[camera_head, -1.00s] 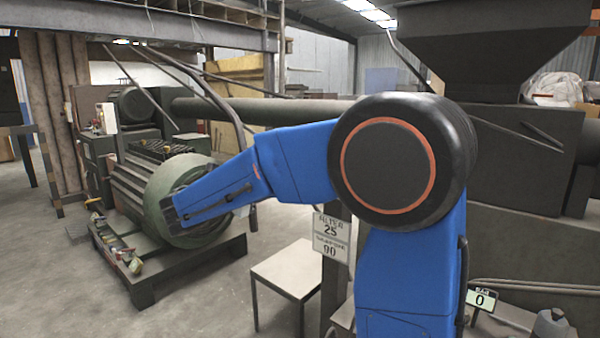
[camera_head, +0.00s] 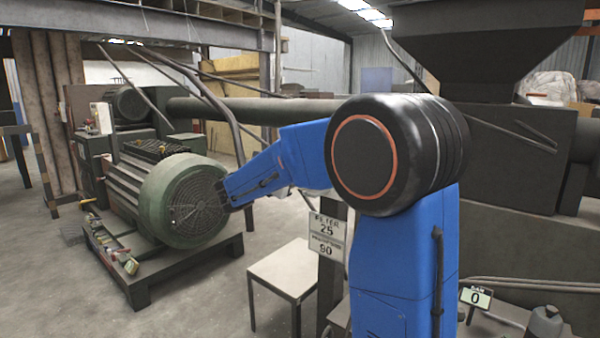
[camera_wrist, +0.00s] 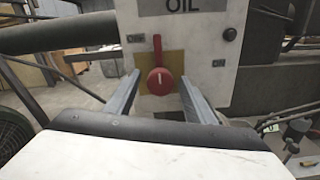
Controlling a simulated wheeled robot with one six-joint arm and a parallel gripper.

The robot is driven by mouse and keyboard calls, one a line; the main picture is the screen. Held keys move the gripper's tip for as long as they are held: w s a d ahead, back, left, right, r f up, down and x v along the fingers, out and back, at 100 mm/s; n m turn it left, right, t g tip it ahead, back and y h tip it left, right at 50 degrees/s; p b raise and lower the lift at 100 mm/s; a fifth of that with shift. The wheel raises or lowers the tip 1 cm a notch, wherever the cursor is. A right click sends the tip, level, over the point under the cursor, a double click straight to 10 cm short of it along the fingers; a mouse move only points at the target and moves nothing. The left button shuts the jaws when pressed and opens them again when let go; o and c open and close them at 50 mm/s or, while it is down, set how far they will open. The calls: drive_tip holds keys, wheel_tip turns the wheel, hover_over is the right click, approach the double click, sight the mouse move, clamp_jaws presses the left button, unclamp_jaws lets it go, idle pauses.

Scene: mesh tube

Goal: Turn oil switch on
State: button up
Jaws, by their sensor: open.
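The oil switch (camera_wrist: 160,82) is a red rotary knob with a handle pointing upward, on a yellow plate. It is mounted on a white panel (camera_wrist: 205,60) below the label "OIL" (camera_wrist: 183,5) in the wrist view. My gripper (camera_wrist: 158,88) is open, with one grey finger on each side of the knob in the picture. I cannot tell whether the fingers touch the knob. In the head view the fingertips are hidden behind my blue arm, and the switch cannot be made out.
A large green motor (camera_head: 185,200) stands on a dark pallet at the left. A filter sign (camera_head: 327,236) and a small white table (camera_head: 292,268) are near my arm. A dark hopper machine (camera_head: 500,150) fills the right. Grey floor at the left front is free.

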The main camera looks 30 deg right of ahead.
drive_tip(key=shift+w+d, duration=0.15)
drive_tip(key=shift+d, duration=0.4)
drive_tip(key=c, duration=1.1)
drive_tip(key=shift+o, duration=0.2)
